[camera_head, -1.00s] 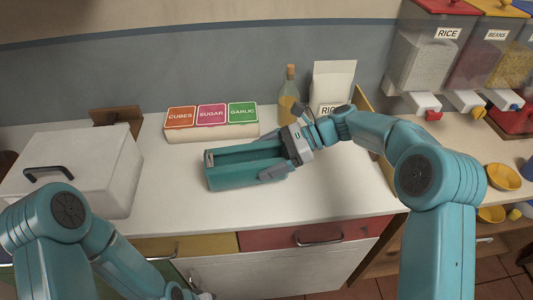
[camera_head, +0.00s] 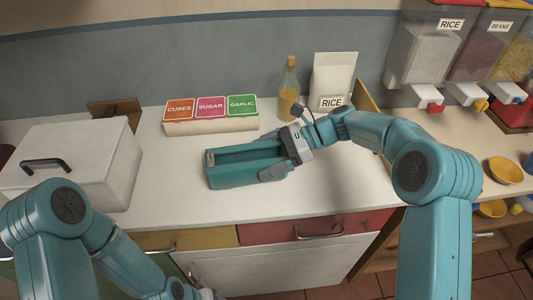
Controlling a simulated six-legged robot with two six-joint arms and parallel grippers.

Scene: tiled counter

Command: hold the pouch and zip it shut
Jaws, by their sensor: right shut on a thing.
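The teal pouch (camera_head: 225,176) lies on the white counter in the middle of the head view, its long dark opening facing up and a small grey piece at its left end. My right gripper (camera_head: 277,160) is shut on the pouch's right end, with a grey finger along the near side; the far finger is mostly hidden. Only a small part of my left gripper (camera_head: 207,294) shows at the bottom edge, below the counter front and well apart from the pouch. Its jaws cannot be made out.
A white box with a dark handle (camera_head: 75,160) stands at the left. Behind the pouch are a label rack (camera_head: 212,126), a bottle (camera_head: 289,95) and a rice bag (camera_head: 332,82). Dispensers (camera_head: 425,50) and yellow bowls (camera_head: 505,170) are at the right. The counter before the pouch is clear.

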